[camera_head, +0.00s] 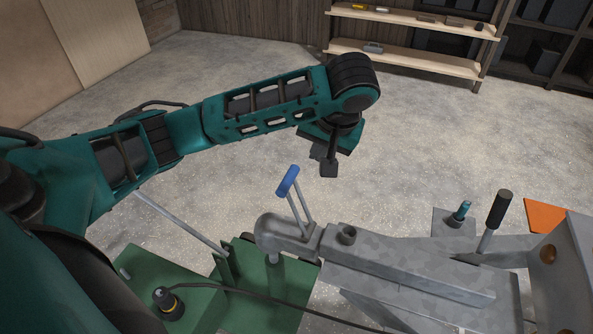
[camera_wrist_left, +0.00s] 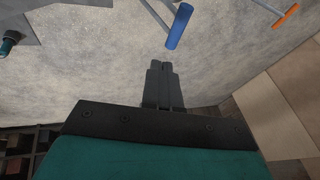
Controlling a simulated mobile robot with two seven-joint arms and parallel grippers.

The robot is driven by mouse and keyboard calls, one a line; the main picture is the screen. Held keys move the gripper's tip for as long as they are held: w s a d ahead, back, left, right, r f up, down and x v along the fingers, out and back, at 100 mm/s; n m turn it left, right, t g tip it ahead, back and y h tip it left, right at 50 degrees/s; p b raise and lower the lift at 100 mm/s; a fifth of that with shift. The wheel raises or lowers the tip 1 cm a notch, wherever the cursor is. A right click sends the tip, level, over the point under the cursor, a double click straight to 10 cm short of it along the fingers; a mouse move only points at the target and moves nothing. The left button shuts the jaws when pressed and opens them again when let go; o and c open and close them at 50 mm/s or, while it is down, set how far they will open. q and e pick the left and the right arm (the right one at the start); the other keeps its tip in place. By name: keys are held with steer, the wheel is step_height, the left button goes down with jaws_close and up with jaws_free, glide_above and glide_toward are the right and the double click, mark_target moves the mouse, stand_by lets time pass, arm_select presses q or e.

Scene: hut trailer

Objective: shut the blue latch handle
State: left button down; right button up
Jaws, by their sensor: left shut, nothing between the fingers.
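The blue latch handle (camera_head: 288,180) stands up and leans on thin grey rods above the grey trailer coupling head (camera_head: 285,231). In the left wrist view its blue grip (camera_wrist_left: 179,27) is at the top, just beyond my fingertips. My left gripper (camera_head: 328,168) is shut and empty, pointing down, to the right of the blue grip in the head view and apart from it. It also shows in the left wrist view (camera_wrist_left: 161,66) with its fingers together. My right gripper is not in view.
A grey drawbar (camera_head: 400,270) runs right from the coupling, with a black-gripped lever (camera_head: 498,210) on it. A green stand (camera_head: 270,285) is below, with a black cable across it. Bare floor (camera_head: 410,140) lies behind; shelves (camera_head: 410,58) stand at the back.

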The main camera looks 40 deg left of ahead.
mark_target(294, 178)
arm_select(q)
steer(key=shift+s+a+x, duration=0.25)
steer(key=shift+a+x, duration=0.05)
steer(key=shift+x, duration=1.65)
steer(key=shift+s+a+x, duration=0.25)
steer(key=shift+a+x, duration=0.05)
steer(key=shift+x, duration=1.65)
steer(key=shift+s+a+x, duration=0.3)
steer(key=shift+x, duration=1.65)
steer(key=shift+w+r, duration=0.1)
steer(key=shift+r, duration=0.05)
